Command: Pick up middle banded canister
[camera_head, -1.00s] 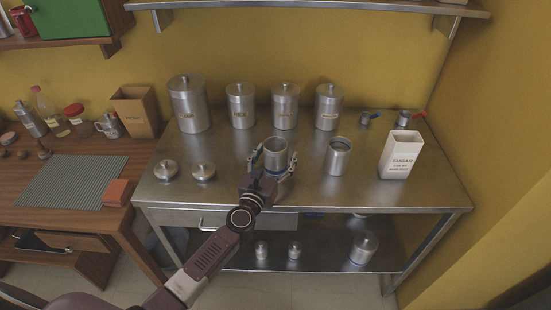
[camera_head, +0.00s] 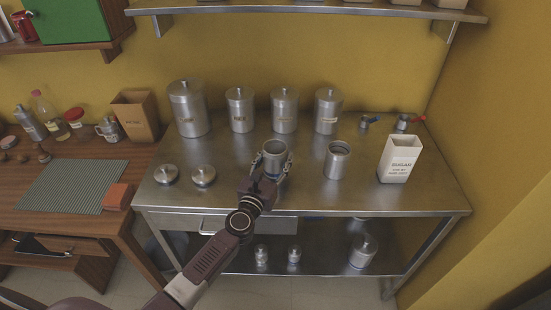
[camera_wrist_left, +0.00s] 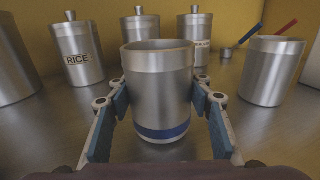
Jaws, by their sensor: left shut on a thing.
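The banded canister (camera_head: 274,158) is an open-topped steel cylinder with no lid, upright near the front middle of the steel table (camera_head: 310,193). In the left wrist view the canister (camera_wrist_left: 158,90) shows a blue band around its lower part. My left gripper (camera_head: 274,166) is shut on it, with one finger against each side. In the left wrist view the blue finger pads of the gripper (camera_wrist_left: 160,108) flank the canister. I cannot tell whether its base touches the table. My right gripper is not in view.
Another open canister (camera_head: 338,161) stands to the right, with a white sugar box (camera_head: 399,158) beyond it. Several lidded canisters, including one marked RICE (camera_wrist_left: 77,56), stand behind. Two loose lids (camera_head: 203,175) (camera_head: 166,174) lie to the left. Two scoops (camera_head: 368,121) (camera_head: 405,122) lie back right.

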